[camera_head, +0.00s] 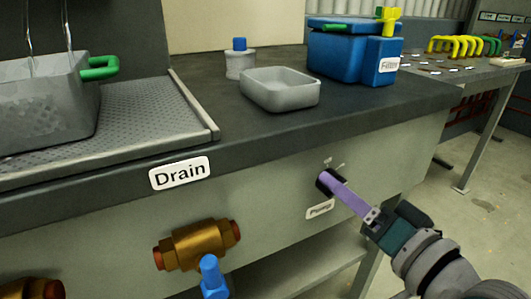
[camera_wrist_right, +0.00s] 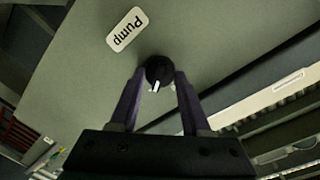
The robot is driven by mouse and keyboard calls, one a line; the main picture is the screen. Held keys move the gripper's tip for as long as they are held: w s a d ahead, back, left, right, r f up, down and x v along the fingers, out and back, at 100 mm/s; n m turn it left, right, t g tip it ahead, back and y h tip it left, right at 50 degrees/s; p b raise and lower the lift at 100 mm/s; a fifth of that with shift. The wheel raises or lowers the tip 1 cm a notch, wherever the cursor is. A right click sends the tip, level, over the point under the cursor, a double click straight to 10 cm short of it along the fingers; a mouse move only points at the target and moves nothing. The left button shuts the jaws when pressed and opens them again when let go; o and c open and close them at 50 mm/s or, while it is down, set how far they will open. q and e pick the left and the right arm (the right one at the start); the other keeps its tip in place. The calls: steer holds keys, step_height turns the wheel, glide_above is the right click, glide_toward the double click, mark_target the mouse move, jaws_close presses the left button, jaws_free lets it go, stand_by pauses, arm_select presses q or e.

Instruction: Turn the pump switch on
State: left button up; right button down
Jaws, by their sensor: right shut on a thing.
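The pump switch is a round black knob (camera_head: 321,184) on the grey front panel of the bench, above a white "Pump" label (camera_head: 320,209). In the right wrist view the knob (camera_wrist_right: 159,68) carries a white pointer mark, and the label (camera_wrist_right: 127,29) shows beside it. My right gripper (camera_head: 334,182) reaches in from the lower right with purple fingers. In the wrist view its fingertips (camera_wrist_right: 159,76) lie on either side of the knob and are shut on it. The fingers partly hide the knob in the head view. My left gripper is not in view.
A brass valve (camera_head: 197,243) with a blue handle (camera_head: 212,278) sits left of the switch, under the "Drain" label (camera_head: 180,173). A grey tray (camera_head: 280,90) and a blue box (camera_head: 345,60) stand on the dark benchtop above. Floor is open at the right.

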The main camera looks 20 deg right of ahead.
steer(key=shift+m, duration=0.3)
stand_by(0.4)
steer(key=shift+c, duration=1.8)
jaws_free()
steer(key=s+p, duration=0.2)
steer(key=s, duration=0.8)
steer(key=shift+d+r, duration=0.25)
steer(key=shift+r, duration=0.05)
